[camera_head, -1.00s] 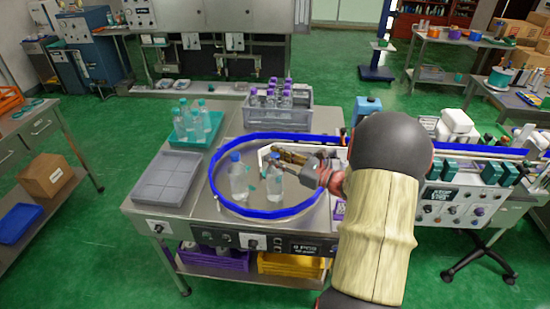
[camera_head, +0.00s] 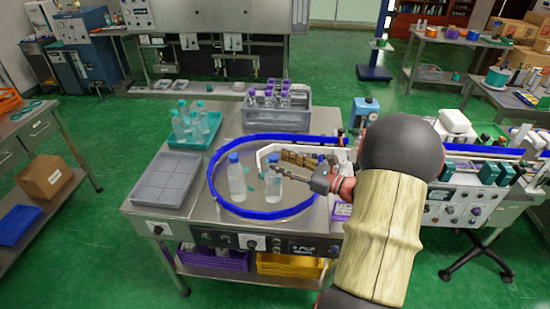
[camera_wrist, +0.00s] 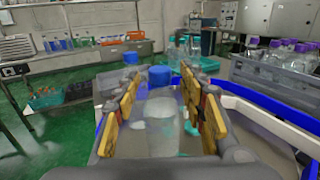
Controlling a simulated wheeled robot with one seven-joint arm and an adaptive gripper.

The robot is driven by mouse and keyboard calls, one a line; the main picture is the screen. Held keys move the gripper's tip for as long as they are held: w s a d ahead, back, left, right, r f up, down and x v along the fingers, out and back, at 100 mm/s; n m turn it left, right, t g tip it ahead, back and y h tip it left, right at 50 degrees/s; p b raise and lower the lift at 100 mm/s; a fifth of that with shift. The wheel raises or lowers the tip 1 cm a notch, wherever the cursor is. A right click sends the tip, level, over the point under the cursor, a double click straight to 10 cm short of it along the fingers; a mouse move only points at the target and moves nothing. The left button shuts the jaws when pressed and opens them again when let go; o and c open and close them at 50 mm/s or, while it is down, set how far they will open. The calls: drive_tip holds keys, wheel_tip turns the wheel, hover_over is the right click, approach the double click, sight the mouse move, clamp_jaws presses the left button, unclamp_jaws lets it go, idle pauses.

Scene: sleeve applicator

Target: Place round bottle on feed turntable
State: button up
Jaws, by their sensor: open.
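The left bottle (camera_head: 236,178) stands apart from my gripper. The right bottle (camera_head: 273,183) stands just left of my gripper (camera_head: 290,163). In the wrist view the jaws (camera_wrist: 172,105) are open, with a blue-capped bottle (camera_wrist: 160,125) upright between and beyond the fingers. The fingers do not appear to touch it.
A teal tray (camera_head: 180,144) with several clear bottles stands at the back left. A grey crate (camera_head: 276,119) of purple-capped bottles is behind the turntable. An empty grey divided tray (camera_head: 163,182) lies at the left.

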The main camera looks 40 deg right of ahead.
drive_tip(key=p+v, duration=0.1)
drive_tip(key=v, duration=0.7)
drive_tip(key=a+r+n+g+y, duration=0.15)
drive_tip(key=a+n+g, duration=0.55)
drive_tip(key=a, duration=0.7)
drive_tip(key=a+r+n+g+y, duration=0.1)
drive_tip(key=a+n+g+y, duration=0.3)
drive_tip(key=a+n, duration=0.75)
drive_tip(key=s+a+r+n+h, duration=0.6)
drive_tip(key=s+a+n+h, duration=0.2)
drive_tip(key=n, duration=0.6)
drive_tip(key=shift+s+a+r+g+h, duration=0.4)
drive_tip(key=shift+s+h, duration=0.45)
drive_tip(key=shift+h, duration=0.2)
drive_tip(key=shift+d+n, duration=0.1)
drive_tip(key=shift+n, duration=0.15)
